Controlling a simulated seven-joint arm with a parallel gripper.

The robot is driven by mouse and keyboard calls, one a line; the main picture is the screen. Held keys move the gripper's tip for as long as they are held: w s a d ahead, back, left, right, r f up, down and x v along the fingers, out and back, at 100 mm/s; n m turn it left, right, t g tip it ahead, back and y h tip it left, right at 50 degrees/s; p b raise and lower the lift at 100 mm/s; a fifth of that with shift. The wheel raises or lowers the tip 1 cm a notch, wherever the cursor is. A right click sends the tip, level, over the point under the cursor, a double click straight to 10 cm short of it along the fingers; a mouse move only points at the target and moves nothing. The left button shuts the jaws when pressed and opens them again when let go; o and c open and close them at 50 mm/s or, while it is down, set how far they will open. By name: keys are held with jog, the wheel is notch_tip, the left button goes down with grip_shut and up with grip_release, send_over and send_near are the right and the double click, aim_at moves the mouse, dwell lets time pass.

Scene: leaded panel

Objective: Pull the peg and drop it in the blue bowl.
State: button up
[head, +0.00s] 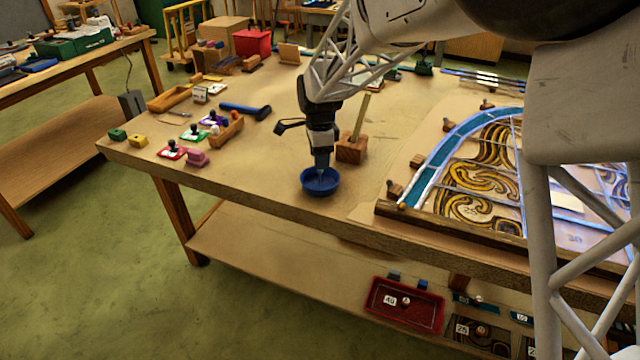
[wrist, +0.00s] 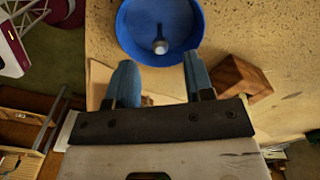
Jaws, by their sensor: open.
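The blue bowl (head: 307,188) stands near the front edge of the workbench; it also fills the top of the wrist view (wrist: 128,38). A small peg (wrist: 160,46) with a pale rounded end is inside the bowl, seen nearly end-on in the wrist view. My gripper (head: 321,163) points down just above the bowl. In the wrist view my gripper (wrist: 159,62) has its two blue fingers spread apart, with nothing between them. Whether the peg touches the bowl floor is hard to tell.
A wooden block (head: 351,151) with an upright stick stands close right of my gripper. The leaded panel (head: 475,180), edged with small wooden blocks, lies farther right. Stamps and a blue-handled tool (head: 244,109) lie left. A red tray (head: 405,304) sits on the lower shelf.

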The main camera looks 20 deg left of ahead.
jog(key=shift+r, duration=2)
jog(key=shift+d, duration=0.1)
jog(key=shift+d+r, duration=0.25)
jog(key=shift+d, duration=0.05)
jog(key=s+d+r+n, duration=0.2)
jog(key=s+d+r, duration=0.1)
jog(key=d, duration=0.7)
jog(key=s+d+r+n+t, duration=0.1)
jog(key=s+d+r, duration=0.3)
jog(key=d, duration=0.5)
jog(key=s+d+r+n, duration=0.2)
jog(key=s+d+r, duration=0.1)
jog(key=d, duration=0.7)
jog(key=s+d+n, duration=0.3)
jog(key=s+d, duration=0.6)
jog(key=s, duration=0.2)
jog(key=s+d+f+n+t, duration=0.1)
jog(key=s+d+n, duration=0.1)
jog(key=s+d, duration=0.7)
jog(key=shift+s+f+n+t, duration=0.3)
jog(key=shift+s+n, duration=0.1)
jog(key=shift+s, duration=0.85)
